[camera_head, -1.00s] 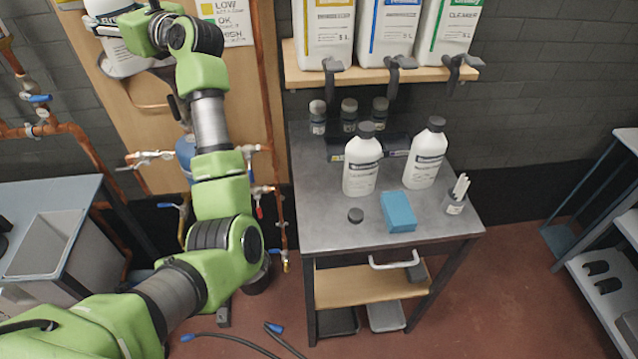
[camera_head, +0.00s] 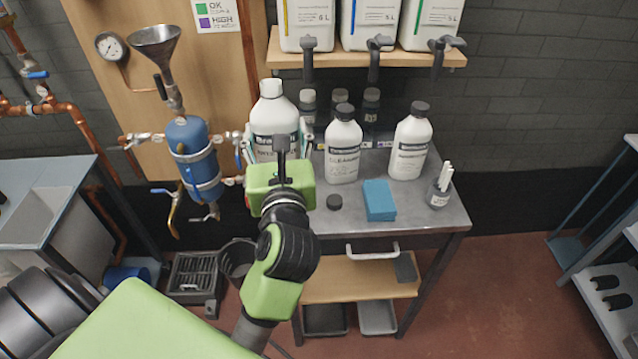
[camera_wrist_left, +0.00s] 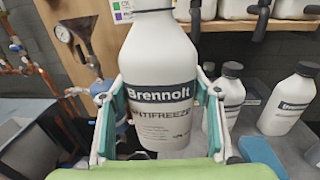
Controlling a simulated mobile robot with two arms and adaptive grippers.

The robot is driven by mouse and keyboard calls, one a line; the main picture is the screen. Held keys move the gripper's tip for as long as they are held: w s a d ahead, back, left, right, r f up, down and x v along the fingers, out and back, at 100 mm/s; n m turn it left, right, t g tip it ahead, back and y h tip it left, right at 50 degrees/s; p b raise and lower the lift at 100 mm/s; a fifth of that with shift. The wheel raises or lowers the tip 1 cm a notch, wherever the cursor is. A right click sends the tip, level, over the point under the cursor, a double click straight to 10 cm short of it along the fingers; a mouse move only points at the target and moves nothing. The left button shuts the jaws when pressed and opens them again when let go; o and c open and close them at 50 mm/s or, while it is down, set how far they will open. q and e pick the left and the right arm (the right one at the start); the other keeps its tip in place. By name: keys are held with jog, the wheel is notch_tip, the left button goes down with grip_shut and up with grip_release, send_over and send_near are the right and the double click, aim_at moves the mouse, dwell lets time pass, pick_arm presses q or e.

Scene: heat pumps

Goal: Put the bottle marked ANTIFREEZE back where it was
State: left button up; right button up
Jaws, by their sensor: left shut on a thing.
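The bottle marked ANTIFREEZE (camera_wrist_left: 160,95) is white with a dark Brennolt label band and a white cap. It stands upright between the fingers of my left gripper (camera_wrist_left: 160,115), which is shut on it. In the head view the bottle (camera_head: 273,118) is at the left end of the metal table (camera_head: 400,215), with my left gripper (camera_head: 280,150) in front and hiding its lower part. I cannot tell whether its base touches the table. My right gripper is not in view.
Two white bottles with dark caps, one nearer (camera_head: 343,150) and one to the right (camera_head: 409,145), stand on the table. A funnel (camera_head: 155,45) and blue vessel (camera_head: 193,160) are left.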

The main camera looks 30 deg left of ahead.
pick_arm(q)
jog(key=w+a+f, duration=0.2)
jog(key=w+f, duration=0.4)
jog(key=w+a+f, duration=0.2)
jog(key=w+f, duration=0.4)
jog(key=f, duration=0.1)
jog(key=shift+w+a+f+p, duration=0.2)
jog(key=shift+a+f+p, duration=0.05)
jog(key=shift+f+p, duration=0.1)
jog(key=o, duration=1.7)
jog(key=shift+f, duration=0.1)
jog(key=shift+c, duration=0.2)
